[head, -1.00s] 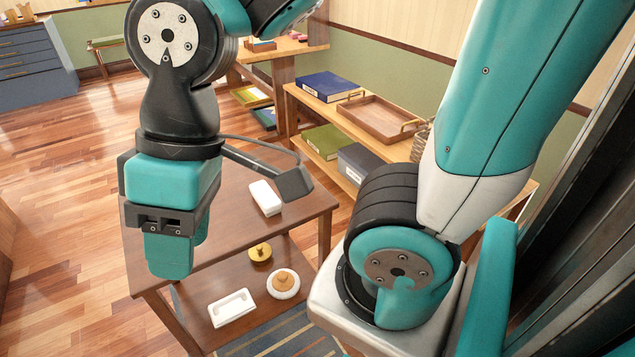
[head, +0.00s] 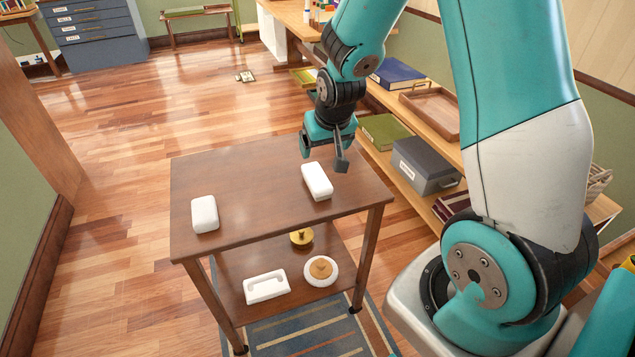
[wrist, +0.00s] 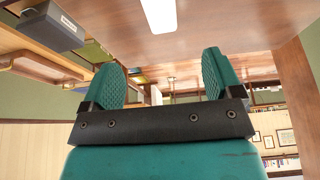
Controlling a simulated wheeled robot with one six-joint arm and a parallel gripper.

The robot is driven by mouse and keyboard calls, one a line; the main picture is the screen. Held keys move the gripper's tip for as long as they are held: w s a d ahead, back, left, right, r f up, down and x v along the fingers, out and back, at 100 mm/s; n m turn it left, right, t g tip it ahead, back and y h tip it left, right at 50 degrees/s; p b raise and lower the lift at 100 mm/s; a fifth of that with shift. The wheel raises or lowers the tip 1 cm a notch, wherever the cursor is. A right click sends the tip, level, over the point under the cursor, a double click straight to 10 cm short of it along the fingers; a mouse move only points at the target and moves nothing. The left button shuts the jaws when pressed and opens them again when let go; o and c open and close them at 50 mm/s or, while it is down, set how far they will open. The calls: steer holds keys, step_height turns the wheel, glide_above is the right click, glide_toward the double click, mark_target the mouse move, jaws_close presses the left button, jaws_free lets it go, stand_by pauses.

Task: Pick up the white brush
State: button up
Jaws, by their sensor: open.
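Two plain white rounded blocks lie on the brown table top: a left white block (head: 204,214) near the left edge and a right white block (head: 317,181) nearer the right. A white piece with a recessed top (head: 267,287) lies on the lower shelf. I cannot tell for certain which is the white brush. My gripper (head: 307,149) is above the far side of the table, just behind the right block. In the wrist view my gripper (wrist: 160,66) is open with nothing between its fingers; one white block (wrist: 158,14) shows beyond them, on the table.
The table (head: 250,174) has bare room between the blocks. Its lower shelf also holds a round white and tan piece (head: 320,270) and a gold piece (head: 301,238). A wooden shelf unit with a grey box (head: 424,166) and a tray (head: 432,108) stands close at right.

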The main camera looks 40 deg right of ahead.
mark_target(317, 176)
steer(key=x, duration=1)
steer(key=shift+a+f, duration=0.1)
steer(key=shift+f, duration=0.05)
steer(key=shift+s+p+x, duration=0.1)
steer(key=shift+p+x, duration=0.1)
steer(key=shift+x, duration=1.1)
steer(key=shift+s+p+x, duration=0.15)
steer(key=shift+p+x, duration=0.05)
steer(key=shift+x, duration=1.05)
steer(key=shift+f, duration=0.25)
steer(key=c, duration=1.1)
steer(key=shift+r, duration=0.1)
step_height(317, 176, up, 20)
steer(key=shift+r, duration=0.1)
